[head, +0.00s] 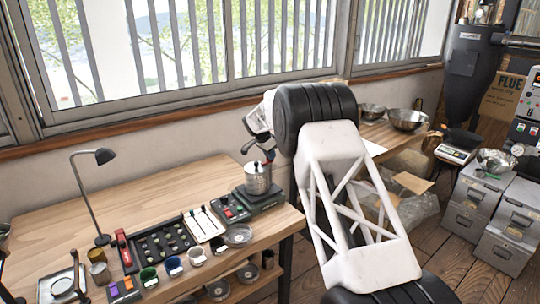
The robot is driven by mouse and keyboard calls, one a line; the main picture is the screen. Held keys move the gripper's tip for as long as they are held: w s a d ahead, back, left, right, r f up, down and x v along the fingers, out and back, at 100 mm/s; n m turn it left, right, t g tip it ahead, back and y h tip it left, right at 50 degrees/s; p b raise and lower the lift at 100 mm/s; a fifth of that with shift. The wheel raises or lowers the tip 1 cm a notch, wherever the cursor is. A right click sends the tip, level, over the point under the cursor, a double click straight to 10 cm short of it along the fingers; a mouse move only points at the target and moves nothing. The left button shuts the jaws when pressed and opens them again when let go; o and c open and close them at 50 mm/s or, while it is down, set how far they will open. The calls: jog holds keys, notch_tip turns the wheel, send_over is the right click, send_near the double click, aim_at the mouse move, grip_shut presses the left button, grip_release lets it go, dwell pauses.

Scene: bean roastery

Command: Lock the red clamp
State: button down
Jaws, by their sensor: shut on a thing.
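My gripper (258,152) is at the back right of the wooden workbench, just above a silver lidded pot (258,182). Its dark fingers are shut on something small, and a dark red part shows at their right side. I cannot tell whether that part is the clamp, or whether it touches the pot. The pot stands upright on a dark, flat device. A long red tool (123,247) lies on the left part of the bench, beside a black tray, well away from my gripper; I cannot tell whether it is a clamp.
A black tray (150,240) with small round pieces, a white tray (204,224) and a dark panel (232,208) sit mid-bench. Several cups line the front edge. A desk lamp (104,156) stands at left. The bench's back left is clear. Metal bowls (408,119) stand farther right.

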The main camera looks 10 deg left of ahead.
aim_at(265, 162)
jog(key=shift+f, duration=0.2)
jog(key=c, duration=1.1)
grip_release()
jog(key=shift+r, duration=0.25)
jog(key=shift+v, duration=3.8)
jog(key=shift+d, duration=0.15)
